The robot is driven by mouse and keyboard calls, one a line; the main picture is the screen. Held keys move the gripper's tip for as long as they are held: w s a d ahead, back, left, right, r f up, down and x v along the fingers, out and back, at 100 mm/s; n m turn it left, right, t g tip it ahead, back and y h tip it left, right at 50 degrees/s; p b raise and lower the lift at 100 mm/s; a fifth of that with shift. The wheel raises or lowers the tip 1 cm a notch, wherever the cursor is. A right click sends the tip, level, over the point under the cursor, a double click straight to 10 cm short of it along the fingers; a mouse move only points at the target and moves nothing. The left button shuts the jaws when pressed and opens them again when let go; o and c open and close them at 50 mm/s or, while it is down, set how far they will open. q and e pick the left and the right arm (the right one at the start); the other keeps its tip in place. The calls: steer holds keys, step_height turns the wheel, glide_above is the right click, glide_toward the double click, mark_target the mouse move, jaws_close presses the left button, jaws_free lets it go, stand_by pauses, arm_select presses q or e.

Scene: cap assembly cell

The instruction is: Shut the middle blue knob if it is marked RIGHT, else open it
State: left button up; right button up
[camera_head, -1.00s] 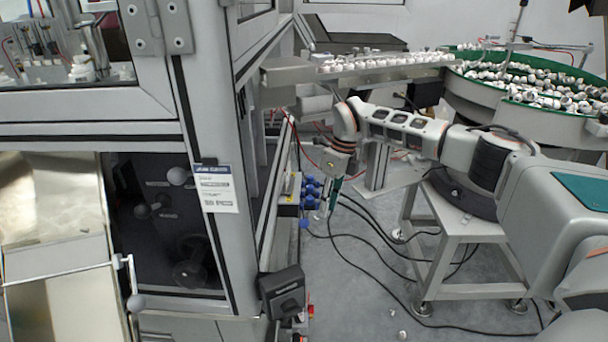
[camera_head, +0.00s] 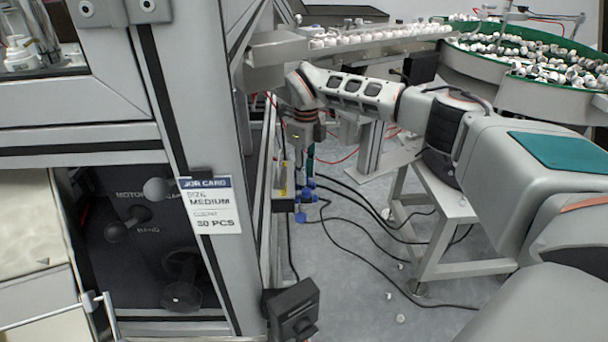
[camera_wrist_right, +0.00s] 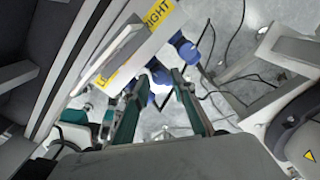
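A cluster of blue knobs (camera_head: 301,216) sits on the side of the machine in the head view. My right gripper (camera_head: 304,172) points down right at them and hides part of the cluster. In the right wrist view, one blue knob (camera_wrist_right: 186,48) lies up and right, and another blue knob (camera_wrist_right: 159,75) lies between the tips of my open right gripper (camera_wrist_right: 159,78). I cannot tell whether the fingers touch it. A yellow label (camera_wrist_right: 158,13) reading RIGHT is on the grey panel beside the knobs. A second yellow label (camera_wrist_right: 103,78) is not readable. My left gripper is out of view.
The machine's frame post (camera_head: 205,120) stands left of the gripper, with a job card (camera_head: 210,205) reading MEDIUM, 30 PCS. A black box (camera_head: 292,308) juts out below. Black cables and a grey stand (camera_head: 440,235) are to the right. A feed chute (camera_head: 350,42) runs above.

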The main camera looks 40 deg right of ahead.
steer(key=shift+f, duration=0.4)
steer(key=shift+r, duration=0.1)
steer(key=c, duration=0.6)
jaws_close()
